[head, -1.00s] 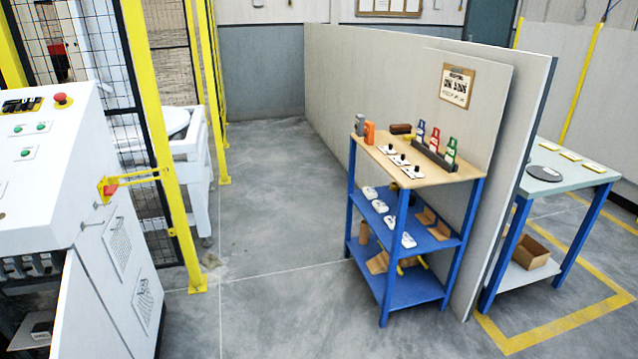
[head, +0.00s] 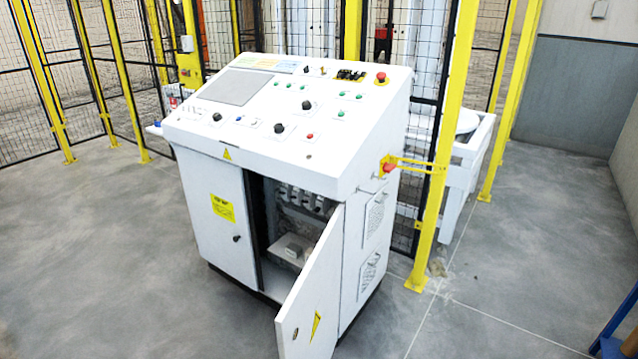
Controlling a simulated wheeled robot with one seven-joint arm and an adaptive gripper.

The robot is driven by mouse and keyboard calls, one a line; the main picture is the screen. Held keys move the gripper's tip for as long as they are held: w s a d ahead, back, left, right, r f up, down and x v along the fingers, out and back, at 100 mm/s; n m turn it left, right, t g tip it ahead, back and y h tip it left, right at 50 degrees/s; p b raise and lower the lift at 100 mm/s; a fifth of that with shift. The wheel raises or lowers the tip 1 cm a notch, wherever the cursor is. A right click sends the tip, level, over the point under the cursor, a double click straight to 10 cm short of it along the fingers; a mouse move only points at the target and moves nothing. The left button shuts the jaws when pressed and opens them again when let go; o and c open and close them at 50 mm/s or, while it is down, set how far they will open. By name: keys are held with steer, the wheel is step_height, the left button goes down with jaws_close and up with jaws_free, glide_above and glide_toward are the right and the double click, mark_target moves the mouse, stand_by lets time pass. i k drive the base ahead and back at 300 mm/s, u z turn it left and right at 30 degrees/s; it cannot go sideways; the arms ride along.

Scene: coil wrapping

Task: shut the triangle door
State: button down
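The door with the yellow triangle sign (head: 312,290) is a white panel on the lower right front of the white control cabinet (head: 190,165). It stands swung open toward me, and the cabinet's inside (head: 290,240) shows with dark components and a pale box. A small dark knob or lock shows near the door's free edge. The left door (head: 222,205), with a yellow label and a dark handle, is shut. My gripper is not in view.
Yellow posts (head: 445,150) and black mesh fencing (head: 95,85) stand behind the cabinet. A yellow bracket with a red piece (head: 392,166) juts from its right side. Grey floor (head: 110,270) is free in front and left. A blue shelf corner (head: 612,346) shows at bottom right.

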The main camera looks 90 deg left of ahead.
mark_target(311, 309)
steer(key=u, duration=2.7)
steer(key=i, duration=0.5)
steer(key=k, duration=1.1)
steer(key=z, duration=0.5)
steer(key=i, duration=0.35)
steer(key=u, duration=0.2)
